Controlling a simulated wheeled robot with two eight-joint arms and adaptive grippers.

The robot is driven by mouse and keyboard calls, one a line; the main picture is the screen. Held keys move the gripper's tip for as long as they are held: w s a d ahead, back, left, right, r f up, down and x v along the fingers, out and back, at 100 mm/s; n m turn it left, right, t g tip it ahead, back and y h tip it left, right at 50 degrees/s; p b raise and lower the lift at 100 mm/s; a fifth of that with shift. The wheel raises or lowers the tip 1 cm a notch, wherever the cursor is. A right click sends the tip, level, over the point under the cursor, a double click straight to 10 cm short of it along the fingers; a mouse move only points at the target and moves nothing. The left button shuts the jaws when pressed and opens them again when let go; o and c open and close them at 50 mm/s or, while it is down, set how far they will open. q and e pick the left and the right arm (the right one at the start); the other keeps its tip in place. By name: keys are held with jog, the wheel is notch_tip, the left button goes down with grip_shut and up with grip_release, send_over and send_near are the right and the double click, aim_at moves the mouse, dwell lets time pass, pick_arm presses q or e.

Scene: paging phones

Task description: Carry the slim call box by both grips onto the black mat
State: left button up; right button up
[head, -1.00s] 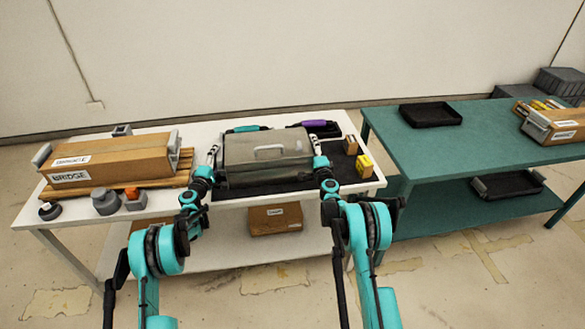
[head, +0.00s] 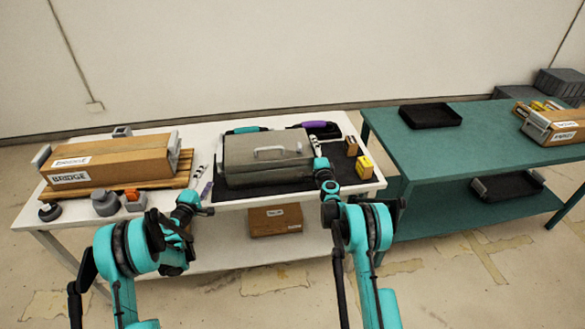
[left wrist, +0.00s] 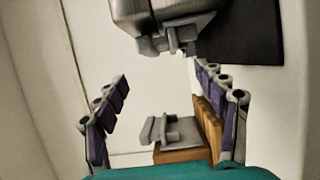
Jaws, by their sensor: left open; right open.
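A grey case with a top handle, which I take to be the slim call box (head: 262,165), rests on the black mat (head: 345,172) on the white table. Its near side and one grip show at the top of the left wrist view (left wrist: 175,32). My left gripper (head: 202,178) is open and apart from the case, off its left end. Its spread fingers (left wrist: 162,80) show in the left wrist view with nothing held between them. My right gripper (head: 317,146) is at the case's right end and is open; whether it touches the right grip cannot be told.
A cardboard box marked BRIDGE (head: 110,163) lies on wooden slats at left, with small grey parts before it. Small yellow boxes (head: 364,167) stand at the mat's right. Dark trays with teal and purple items lie behind the case. A green table (head: 490,135) stands at right.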

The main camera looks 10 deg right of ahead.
jog(key=s, duration=1.1)
jog(key=shift+s+d, duration=0.25)
jog(key=shift+s, duration=0.15)
pick_arm(q)
jog(key=shift+s, duration=0.1)
pick_arm(e)
jog(key=shift+f, duration=0.1)
